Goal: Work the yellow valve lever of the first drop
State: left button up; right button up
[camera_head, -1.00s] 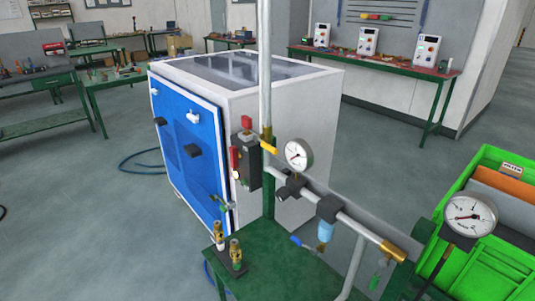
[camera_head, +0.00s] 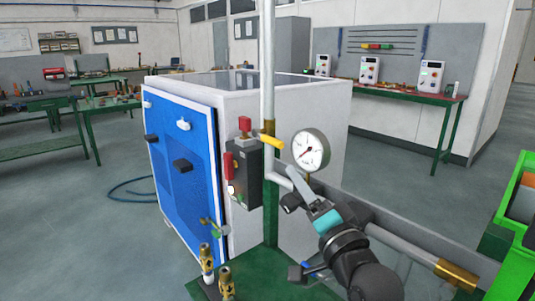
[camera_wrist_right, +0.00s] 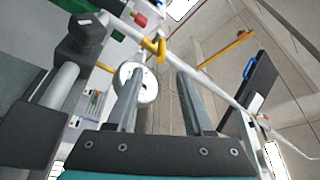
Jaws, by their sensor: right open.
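The yellow valve lever (camera_head: 271,141) sits on the upright pipe, just left of the round pressure gauge (camera_head: 311,150). It also shows in the right wrist view as a yellow handle (camera_wrist_right: 154,48), beyond and above the fingertips. My right gripper (camera_head: 302,188) is below and to the right of the lever in the head view, pointing up toward it and apart from it. In the wrist view its two fingers (camera_wrist_right: 160,80) are spread with nothing held between them. The gauge shows partly behind the left finger there. My left gripper is not in view.
A white and blue cabinet (camera_head: 180,165) stands behind the pipe, with a grey switch box (camera_head: 243,175) close left of the lever. A horizontal pipe with a brass end (camera_head: 457,276) runs to the lower right. Brass fittings (camera_head: 226,283) stand on the green table.

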aim_at(272, 142)
jog(key=b+x, duration=0.3)
jog(key=x, duration=1)
jog(key=shift+w+r, duration=0.15)
pick_arm(q)
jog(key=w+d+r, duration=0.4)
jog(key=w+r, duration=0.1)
jog(key=shift+b, duration=0.3)
pick_arm(e)
jog(key=shift+x, duration=0.9)
grip_shut()
